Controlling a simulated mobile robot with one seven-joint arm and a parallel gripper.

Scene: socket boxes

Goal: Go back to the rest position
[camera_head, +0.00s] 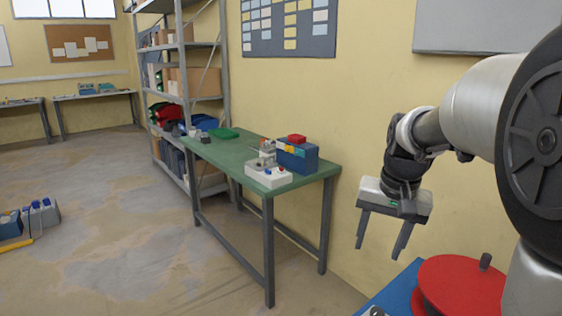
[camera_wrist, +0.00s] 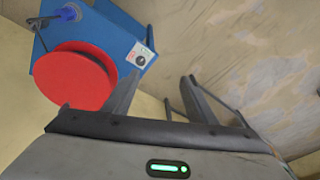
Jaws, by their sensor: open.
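My gripper (camera_head: 382,243) hangs in the air at the right of the head view, fingers pointing down and spread apart. Nothing is between the fingers.
A blue box with a red round disc (camera_head: 462,288) is low at the right; it also shows in the wrist view (camera_wrist: 75,80). The table holds a white socket box (camera_head: 268,176) and a blue box (camera_head: 298,158). Shelves (camera_head: 190,100) stand behind. Floor at left is mostly clear.

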